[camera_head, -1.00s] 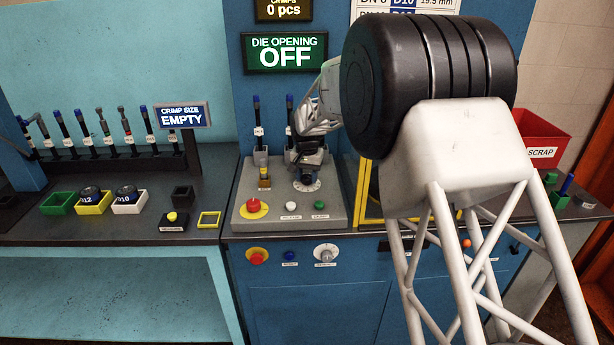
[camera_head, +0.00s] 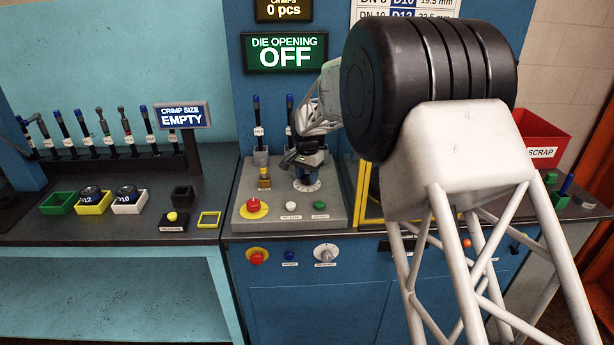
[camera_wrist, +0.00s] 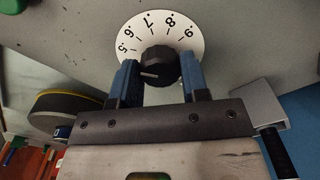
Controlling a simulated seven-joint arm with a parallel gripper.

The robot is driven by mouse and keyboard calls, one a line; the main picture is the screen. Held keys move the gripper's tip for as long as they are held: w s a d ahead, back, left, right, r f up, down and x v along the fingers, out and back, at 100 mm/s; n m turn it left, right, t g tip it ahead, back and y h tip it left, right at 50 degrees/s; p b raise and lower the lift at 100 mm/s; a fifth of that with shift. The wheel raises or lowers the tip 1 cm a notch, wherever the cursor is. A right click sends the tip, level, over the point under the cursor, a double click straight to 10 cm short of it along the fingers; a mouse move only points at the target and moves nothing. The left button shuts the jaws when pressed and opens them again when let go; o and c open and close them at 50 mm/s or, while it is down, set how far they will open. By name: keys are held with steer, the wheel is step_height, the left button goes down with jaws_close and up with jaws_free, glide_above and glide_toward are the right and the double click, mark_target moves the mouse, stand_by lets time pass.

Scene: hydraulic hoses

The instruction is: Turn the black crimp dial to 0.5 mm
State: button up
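The black crimp dial (camera_wrist: 158,68) stands on a white scale disc (camera_wrist: 146,30) in the wrist view. The figures 5 to 9 show on the disc; the rest is hidden or unreadable. A pale pointer line on the knob points left in the picture, slightly below the 5. In the head view my gripper (camera_head: 304,160) is above the scale disc (camera_head: 307,186). A display (camera_head: 285,53) reads DIE OPENING OFF.
On the same grey console are a red emergency button (camera_head: 253,204), a white button (camera_head: 291,206) and a green button (camera_head: 320,205). Hose tools (camera_head: 261,130) stand just behind. Coloured trays (camera_head: 60,203) lie on the left bench. A yellow frame (camera_head: 366,195) borders the console's right.

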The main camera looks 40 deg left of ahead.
mark_target(307, 177)
steer(key=o, duration=0.5)
steer(key=shift+c, duration=0.2)
steer(key=shift+r, duration=0.1)
steer(key=shift+r, duration=3.85)
